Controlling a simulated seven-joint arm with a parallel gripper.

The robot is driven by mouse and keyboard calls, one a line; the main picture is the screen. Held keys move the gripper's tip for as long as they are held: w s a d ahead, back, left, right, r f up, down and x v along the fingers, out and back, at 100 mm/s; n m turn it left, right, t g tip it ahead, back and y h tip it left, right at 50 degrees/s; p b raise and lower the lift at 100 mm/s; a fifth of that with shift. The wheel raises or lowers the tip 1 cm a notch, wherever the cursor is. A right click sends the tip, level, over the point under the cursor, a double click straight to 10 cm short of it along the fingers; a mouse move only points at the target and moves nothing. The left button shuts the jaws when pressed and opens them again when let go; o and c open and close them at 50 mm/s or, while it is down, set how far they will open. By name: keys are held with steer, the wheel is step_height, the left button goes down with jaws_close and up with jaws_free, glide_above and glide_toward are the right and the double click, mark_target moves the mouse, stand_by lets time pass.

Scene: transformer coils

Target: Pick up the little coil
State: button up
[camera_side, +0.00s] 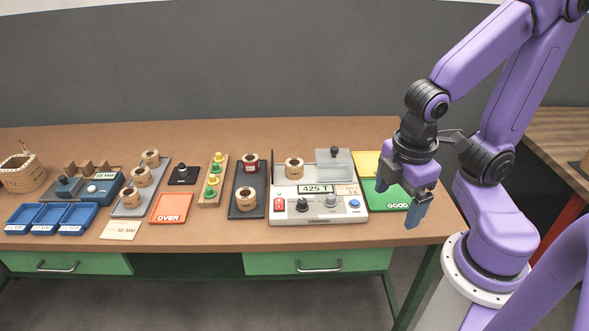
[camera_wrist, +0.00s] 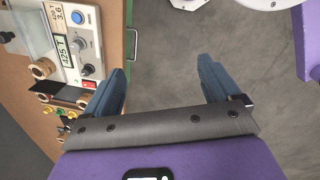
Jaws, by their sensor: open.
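Several coils stand on the bench. A coil with a dark red band (camera_side: 250,160) and a tan coil (camera_side: 246,198) stand on a dark tray (camera_side: 234,205). One coil (camera_side: 294,167) sits on the tester (camera_side: 318,212), whose display reads 425 T. Three more coils, one of them nearest the front (camera_side: 130,197), stand in a row on a grey plate (camera_side: 120,211). I cannot tell for sure which is the little one. My gripper (camera_side: 400,204) is open and empty, above the bench's right end, well right of the coils. In the wrist view its fingers (camera_wrist: 160,75) are spread over bare floor.
A green GOOD mat (camera_side: 392,200) and a yellow mat (camera_side: 366,163) lie near my gripper. An orange OVER mat (camera_side: 171,208), a stand of green and yellow pieces (camera_side: 213,182), blue bins (camera_side: 50,219) and a basket (camera_side: 22,174) lie farther left. The tester's raised clear block (camera_side: 333,166) is an obstacle.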

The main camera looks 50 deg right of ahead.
steer(key=w+d+f+n+t+h, duration=0.35)
steer(key=w+h, duration=0.25)
steer(key=w, duration=0.5)
steer(key=n+t+h, duration=0.2)
steer(key=n+t, duration=0.4)
steer(key=n, duration=0.6)
glide_toward(293, 163)
steer(key=shift+t, duration=0.25)
steer(key=x, duration=0.5)
steer(key=shift+s+f+x, duration=0.1)
steer(key=shift+f+x, duration=0.05)
steer(key=shift+x, duration=1.15)
steer(key=shift+s+f+x, duration=0.15)
steer(key=shift+x, duration=1.15)
steer(key=shift+d, duration=0.1)
steer(key=c, duration=1.1)
steer(key=shift+c, duration=0.6)
steer(key=shift+r, duration=0.15)
